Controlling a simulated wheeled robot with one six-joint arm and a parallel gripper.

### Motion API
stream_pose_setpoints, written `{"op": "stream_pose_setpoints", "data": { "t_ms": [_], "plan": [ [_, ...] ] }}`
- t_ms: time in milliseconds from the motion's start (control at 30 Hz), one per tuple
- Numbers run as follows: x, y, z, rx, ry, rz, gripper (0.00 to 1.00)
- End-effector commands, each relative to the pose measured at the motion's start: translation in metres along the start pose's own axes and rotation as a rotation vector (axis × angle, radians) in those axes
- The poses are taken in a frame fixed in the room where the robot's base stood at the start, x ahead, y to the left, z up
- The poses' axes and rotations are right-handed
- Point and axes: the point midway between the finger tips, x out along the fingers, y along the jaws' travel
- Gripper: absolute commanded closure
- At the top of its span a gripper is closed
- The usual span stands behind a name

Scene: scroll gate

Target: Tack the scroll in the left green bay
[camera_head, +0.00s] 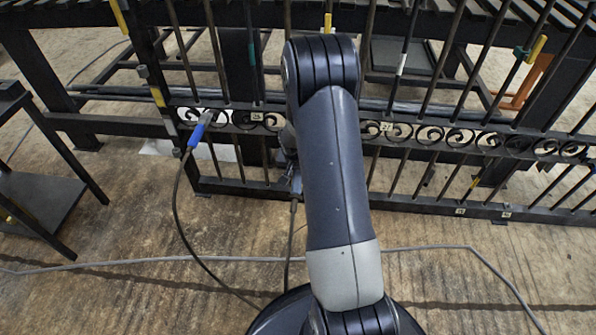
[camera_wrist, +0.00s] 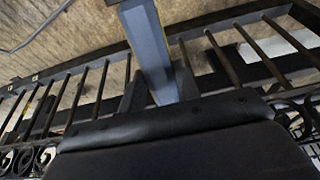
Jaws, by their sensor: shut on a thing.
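The dark gate (camera_head: 400,195) has a row of scrolls (camera_head: 455,135) between two rails, which also shows at the lower left of the wrist view (camera_wrist: 22,160). My gripper (camera_head: 291,172) is low at the gate, mostly hidden behind my arm. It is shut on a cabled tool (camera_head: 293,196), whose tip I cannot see. The lower part of the wrist view is filled by a dark body close to the camera.
A blue-handled piece (camera_head: 200,130) sits at the gate's left, its black cable looping to the floor. A teal and yellow piece (camera_head: 528,50) is at upper right. A dark stand (camera_head: 40,200) is at left. A grey cable (camera_head: 130,262) crosses the open floor.

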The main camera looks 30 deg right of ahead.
Motion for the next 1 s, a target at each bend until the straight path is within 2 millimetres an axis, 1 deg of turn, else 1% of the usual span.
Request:
{"op": "stream_pose_setpoints", "data": {
  "t_ms": [367, 467, 1000],
  "plan": [
    [-0.001, 0.000, -0.001, 0.000, 0.002, -0.001, 1.00],
    [0.000, 0.000, 0.002, 0.000, 0.002, -0.001, 1.00],
    [0.002, -0.001, 0.043, -0.001, 0.003, -0.001, 1.00]
  ]
}}
